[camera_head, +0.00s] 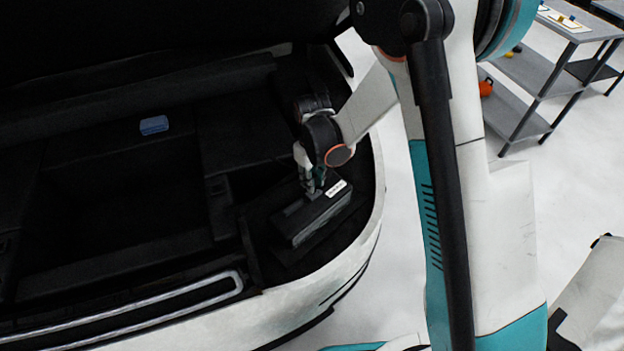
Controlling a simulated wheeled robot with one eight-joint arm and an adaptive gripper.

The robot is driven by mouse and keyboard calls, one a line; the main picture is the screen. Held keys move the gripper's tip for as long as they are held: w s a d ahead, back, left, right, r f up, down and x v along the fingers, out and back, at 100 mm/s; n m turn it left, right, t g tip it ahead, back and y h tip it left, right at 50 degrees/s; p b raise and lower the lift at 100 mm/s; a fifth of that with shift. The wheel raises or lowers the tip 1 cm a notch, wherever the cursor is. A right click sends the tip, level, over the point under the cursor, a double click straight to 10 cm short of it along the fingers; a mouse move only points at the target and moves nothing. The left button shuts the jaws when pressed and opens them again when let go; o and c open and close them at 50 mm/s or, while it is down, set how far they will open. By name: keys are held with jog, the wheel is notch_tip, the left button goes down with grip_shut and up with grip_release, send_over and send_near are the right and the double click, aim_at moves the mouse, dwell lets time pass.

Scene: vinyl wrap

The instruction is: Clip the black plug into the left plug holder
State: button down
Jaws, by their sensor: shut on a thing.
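My gripper (314,187) reaches down into the right side of an open car trunk, just over a dark box-shaped block (318,215) with a small white label. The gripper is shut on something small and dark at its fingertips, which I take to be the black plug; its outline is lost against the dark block. I cannot tell whether it touches the block. No plug holder can be made out clearly in the dark trunk.
A small blue box (154,125) lies in the trunk at the left. The white bumper edge (340,272) curves around the trunk's near right side. A grey shelf cart (548,75) stands at the upper right.

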jog(key=shift+r+p, duration=1.4)
jog(key=shift+r, duration=1.35)
